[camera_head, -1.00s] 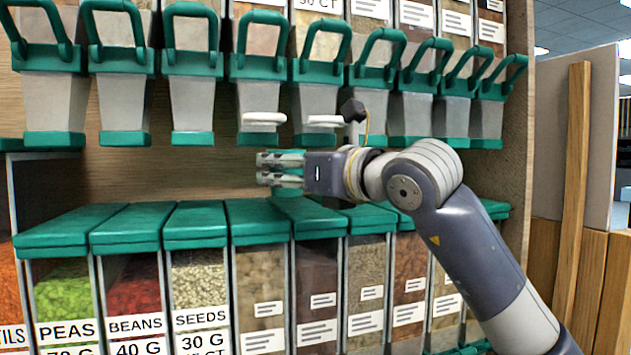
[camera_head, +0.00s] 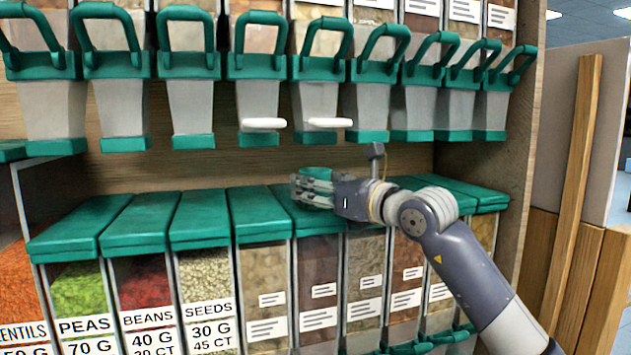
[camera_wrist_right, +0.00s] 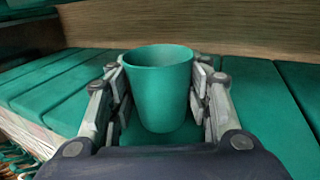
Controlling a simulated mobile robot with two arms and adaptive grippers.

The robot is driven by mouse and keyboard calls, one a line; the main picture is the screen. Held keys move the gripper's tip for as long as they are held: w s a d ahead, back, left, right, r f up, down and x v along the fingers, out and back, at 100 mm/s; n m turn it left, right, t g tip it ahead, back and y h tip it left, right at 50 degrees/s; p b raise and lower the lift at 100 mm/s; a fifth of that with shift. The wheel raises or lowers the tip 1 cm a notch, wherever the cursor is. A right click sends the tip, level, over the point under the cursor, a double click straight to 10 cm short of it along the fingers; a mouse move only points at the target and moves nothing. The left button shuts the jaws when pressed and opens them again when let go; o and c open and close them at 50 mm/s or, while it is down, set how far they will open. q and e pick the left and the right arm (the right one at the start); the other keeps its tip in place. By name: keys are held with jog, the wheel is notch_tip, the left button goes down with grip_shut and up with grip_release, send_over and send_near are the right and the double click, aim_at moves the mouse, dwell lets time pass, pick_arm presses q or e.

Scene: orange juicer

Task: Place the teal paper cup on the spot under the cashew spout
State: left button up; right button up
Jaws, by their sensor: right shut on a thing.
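The teal paper cup (camera_wrist_right: 160,88) stands upright between the fingers of my right gripper (camera_wrist_right: 160,95), which is shut on its sides. The cup's open mouth faces up and looks empty. In the head view the cup (camera_head: 318,171) is mostly hidden by the fingers of my right gripper (camera_head: 313,187). It is low over the green bin lids, below and in front of the spouts with white levers. I cannot tell whether its base touches a lid. No readable label marks the cashew spout. My left gripper is not in view.
A row of green-handled dispensers (camera_head: 258,70) hangs above. Two have white levers (camera_head: 263,123) sticking forward. Below is a shelf of bins with flat green lids (camera_head: 190,215), clear to the left of the gripper. A wooden side panel (camera_head: 490,165) bounds the right.

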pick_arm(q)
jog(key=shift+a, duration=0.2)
pick_arm(e)
jog(key=shift+a, duration=0.1)
jog(key=shift+f, duration=0.2)
jog(key=o, duration=1.1)
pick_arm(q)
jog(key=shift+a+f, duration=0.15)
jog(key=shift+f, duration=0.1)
pick_arm(e)
jog(key=shift+o, duration=0.2)
jog(key=shift+r, duration=0.2)
jog(key=shift+s+d+f+b, duration=0.15)
jog(key=shift+s+d+b, duration=0.05)
jog(key=shift+b, duration=0.1)
pick_arm(q)
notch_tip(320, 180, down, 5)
jog(key=b, duration=0.5)
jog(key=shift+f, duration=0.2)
pick_arm(e)
jog(key=v, duration=1.1)
jog(key=shift+s, duration=0.25)
